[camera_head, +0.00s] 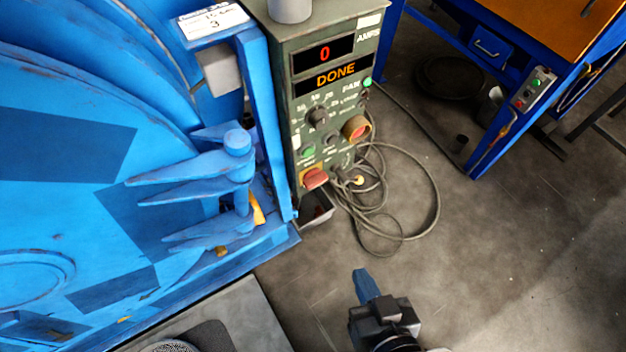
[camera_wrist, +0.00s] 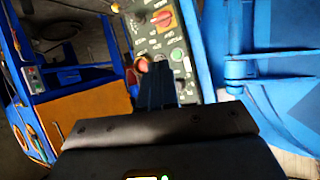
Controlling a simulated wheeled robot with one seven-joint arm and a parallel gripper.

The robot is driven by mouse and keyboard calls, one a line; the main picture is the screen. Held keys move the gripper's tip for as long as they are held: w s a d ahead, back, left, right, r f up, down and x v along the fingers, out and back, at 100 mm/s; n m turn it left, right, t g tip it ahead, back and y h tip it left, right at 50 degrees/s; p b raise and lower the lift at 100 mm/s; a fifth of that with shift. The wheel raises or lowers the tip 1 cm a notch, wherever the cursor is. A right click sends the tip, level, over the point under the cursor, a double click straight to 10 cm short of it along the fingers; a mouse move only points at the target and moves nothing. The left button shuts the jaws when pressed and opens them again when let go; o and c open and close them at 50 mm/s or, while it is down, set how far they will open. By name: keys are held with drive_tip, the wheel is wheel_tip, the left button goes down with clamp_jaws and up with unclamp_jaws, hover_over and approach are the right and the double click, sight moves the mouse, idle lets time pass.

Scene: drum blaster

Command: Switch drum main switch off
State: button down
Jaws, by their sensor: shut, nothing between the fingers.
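The green-grey drum control panel (camera_head: 328,110) stands beside the blue drum machine (camera_head: 90,130). A red rotary switch (camera_head: 314,178) on a yellow plate sits at its lower left; it looks like the main switch. The switch also shows at the top of the wrist view (camera_wrist: 164,18), where the panel appears upside down. My gripper (camera_head: 364,282) is shut and empty, below and apart from the panel in the head view. In the wrist view its blue fingers (camera_wrist: 158,84) overlap part of the panel face.
A yellow and red round button (camera_head: 356,128) sits on the panel's right side. The display (camera_head: 330,64) reads 0 and DONE. Coiled cables (camera_head: 405,236) lie on the floor by the panel. A blue workbench (camera_head: 490,110) stands at upper right. The floor around my gripper is clear.

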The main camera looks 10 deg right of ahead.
drive_tip(key=w+a+f+n+g+y+p, duration=0.1)
drive_tip(key=w+n+g+p, duration=0.3)
drive_tip(key=w, duration=1.6)
drive_tip(key=shift+w+a+f+n+y+p, duration=0.4)
drive_tip(key=shift+n+y+p, duration=0.3)
drive_tip(key=shift+p, duration=0.45)
drive_tip(key=shift+f, duration=0.1)
hover_over(307, 184)
drive_tip(key=s+d, duration=0.1)
drive_tip(key=s, duration=0.2)
drive_tip(key=f, duration=0.9)
drive_tip(key=shift+w+d, duration=0.1)
drive_tip(key=shift+w, duration=0.1)
drive_tip(key=shift+f, duration=1)
drive_tip(key=shift+f, duration=0.15)
